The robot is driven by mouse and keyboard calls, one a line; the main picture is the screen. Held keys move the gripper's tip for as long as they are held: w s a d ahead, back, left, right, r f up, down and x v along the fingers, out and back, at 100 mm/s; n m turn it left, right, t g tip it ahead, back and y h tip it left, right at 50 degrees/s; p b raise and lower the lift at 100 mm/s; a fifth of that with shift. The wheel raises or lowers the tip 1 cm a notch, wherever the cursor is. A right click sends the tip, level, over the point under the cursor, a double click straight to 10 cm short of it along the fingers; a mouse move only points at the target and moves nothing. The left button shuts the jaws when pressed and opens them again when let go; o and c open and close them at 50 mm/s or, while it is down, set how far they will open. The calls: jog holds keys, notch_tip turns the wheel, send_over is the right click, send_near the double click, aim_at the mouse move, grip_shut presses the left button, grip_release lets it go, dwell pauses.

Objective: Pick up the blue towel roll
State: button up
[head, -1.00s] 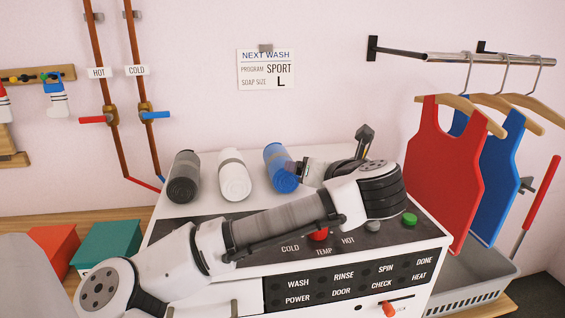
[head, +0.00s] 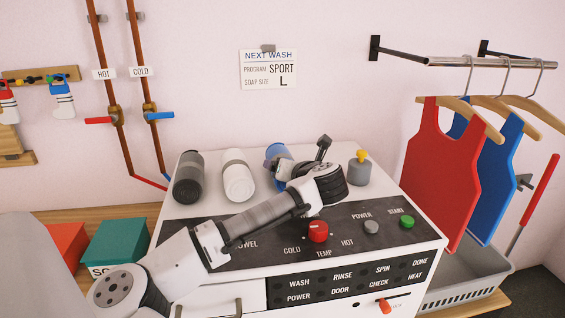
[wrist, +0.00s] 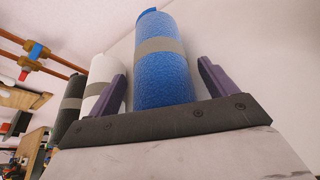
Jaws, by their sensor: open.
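In the wrist view the blue towel roll (wrist: 162,75) rises between the two purple fingers of my gripper (wrist: 160,85). The gripper is open, with a finger on each side of the roll. I cannot tell whether either finger touches it.
The white roll is close to my left finger in the wrist view. A grey item with a yellow top (head: 359,170) stands to the right. The wall is behind.

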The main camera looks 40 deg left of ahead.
jog(key=shift+w+a+f, duration=0.2)
jog(key=shift+w+a, duration=0.05)
jog(key=shift+a, duration=0.1)
jog(key=c, duration=1.2)
